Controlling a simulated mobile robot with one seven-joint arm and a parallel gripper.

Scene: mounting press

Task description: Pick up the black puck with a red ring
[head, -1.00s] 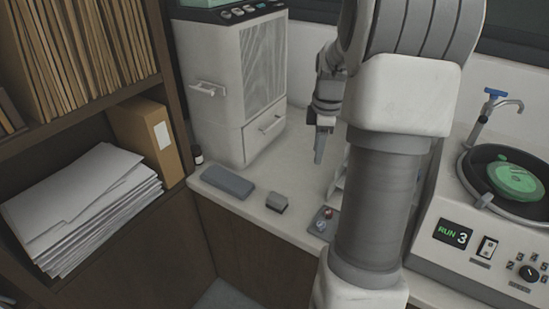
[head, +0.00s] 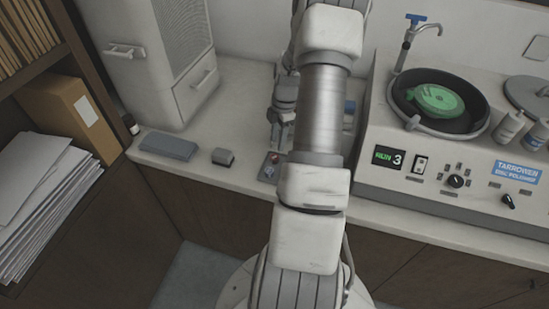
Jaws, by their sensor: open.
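I cannot make out a black puck with a red ring for certain. A small grey tray (head: 264,175) lies near the counter's front edge, just left of my arm. It holds small reddish and pale items, too small to identify. My gripper (head: 277,142) is open above the counter, behind that tray in the picture. It is partly hidden by my own arm. The arm also covers part of the counter to the right of the tray.
A grey flat block (head: 168,146) and a small dark grey block (head: 223,157) lie on the counter (head: 225,110). A white cabinet (head: 165,60) stands behind them. A bookshelf with papers (head: 40,190) is at left.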

